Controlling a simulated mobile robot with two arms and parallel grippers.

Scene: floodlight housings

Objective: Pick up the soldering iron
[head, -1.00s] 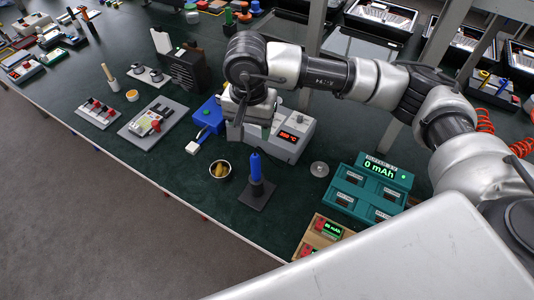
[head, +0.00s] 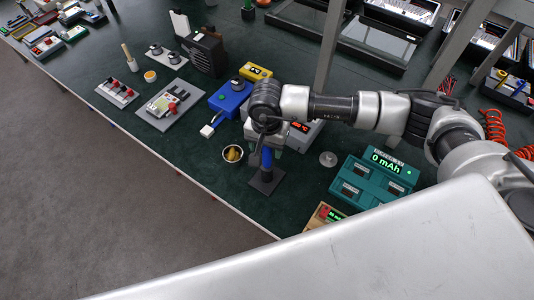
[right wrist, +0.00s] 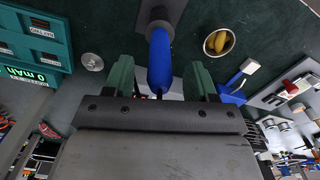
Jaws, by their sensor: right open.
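The soldering iron (head: 267,159) has a blue handle and stands upright in a dark square-based stand (head: 266,181) on the green bench mat. It also shows in the right wrist view (right wrist: 159,62), with its handle between my two green fingers. My right gripper (right wrist: 160,80) is open, with a finger on either side of the handle and visible space beside it. In the head view my right gripper (head: 261,150) is over the iron and hides its upper part. Whether a finger touches the handle I cannot tell. My left gripper is not in view.
A small bowl with yellow sponge (head: 233,153) stands just left of the stand. A grey station with a red display (head: 301,128) and a blue box (head: 229,98) are behind. A teal charger (head: 375,180) stands to the right, past a small round metal disc (head: 328,158).

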